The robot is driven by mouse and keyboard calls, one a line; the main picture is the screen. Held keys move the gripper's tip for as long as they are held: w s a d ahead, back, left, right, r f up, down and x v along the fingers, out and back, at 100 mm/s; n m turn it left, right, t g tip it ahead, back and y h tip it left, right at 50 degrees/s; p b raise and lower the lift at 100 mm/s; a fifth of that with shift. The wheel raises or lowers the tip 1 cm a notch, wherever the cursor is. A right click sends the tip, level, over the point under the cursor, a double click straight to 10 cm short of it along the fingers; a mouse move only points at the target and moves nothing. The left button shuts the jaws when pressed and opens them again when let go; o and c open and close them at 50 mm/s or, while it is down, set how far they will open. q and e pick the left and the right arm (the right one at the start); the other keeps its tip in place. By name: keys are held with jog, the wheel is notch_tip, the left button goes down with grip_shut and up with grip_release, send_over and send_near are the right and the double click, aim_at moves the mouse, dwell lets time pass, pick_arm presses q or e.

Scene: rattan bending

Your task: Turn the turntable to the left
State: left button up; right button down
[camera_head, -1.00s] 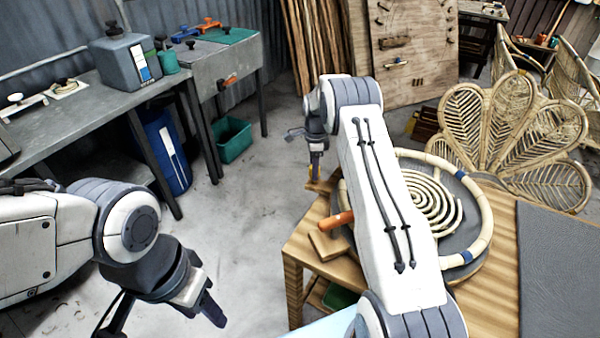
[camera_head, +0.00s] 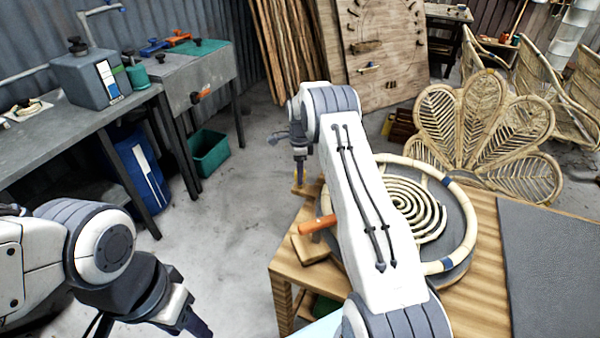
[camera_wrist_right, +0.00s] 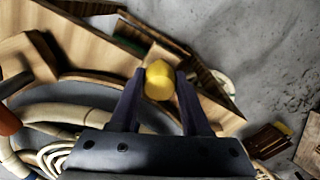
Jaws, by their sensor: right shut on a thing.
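The turntable (camera_head: 463,225) is a round dark disc on the wooden table, with a pale rattan ring and a rattan spiral (camera_head: 415,207) on it. My right arm covers its left part. An orange handle (camera_head: 318,225) sticks out at its left side. My right gripper (camera_head: 299,182) is just beyond the turntable's far left edge. In the right wrist view, my right gripper (camera_wrist_right: 158,95) is shut on a yellow knob (camera_wrist_right: 158,82), which sits between its fingertips. My left gripper (camera_head: 193,322) hangs at the lower left, apart from the table; its finger gap is unclear.
The wooden table (camera_head: 483,296) carries a dark mat (camera_head: 550,265) at right. A fan-shaped rattan back (camera_head: 490,130) stands behind it. A grey bench (camera_head: 60,130), blue barrel (camera_head: 140,175) and green bin (camera_head: 208,152) are at left. Open floor (camera_head: 235,220) lies between.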

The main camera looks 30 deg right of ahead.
jog(key=shift+c, duration=1.8)
grip_release()
jog(key=shift+w+d+r, duration=0.1)
jog(key=shift+w+d, duration=0.15)
jog(key=shift+d, duration=0.2)
jog(key=shift+a, duration=0.2)
notch_tip(320, 180, up, 10)
jog(key=b, duration=0.1)
jog(key=shift+r, duration=0.25)
jog(key=s+a+r+n, duration=0.2)
jog(key=a+r+n, duration=0.1)
jog(key=a, duration=0.4)
jog(key=s+a+r+n, duration=0.2)
jog(key=a+r+n, duration=0.15)
jog(key=a, duration=0.35)
jog(key=s+a+r+n, duration=0.3)
jog(key=s+a+n, duration=0.7)
jog(key=s+a, duration=0.3)
jog(key=s+a+f+n, duration=0.1)
jog(key=s+n, duration=0.6)
jog(key=s, duration=0.5)
jog(key=s+a+f+n, duration=0.1)
jog(key=s+n, duration=0.5)
jog(key=s, duration=0.6)
jog(key=shift+s+a+f+n+y, duration=0.15)
jog(key=shift+a+f+n+y, duration=0.1)
jog(key=shift+n+y, duration=0.15)
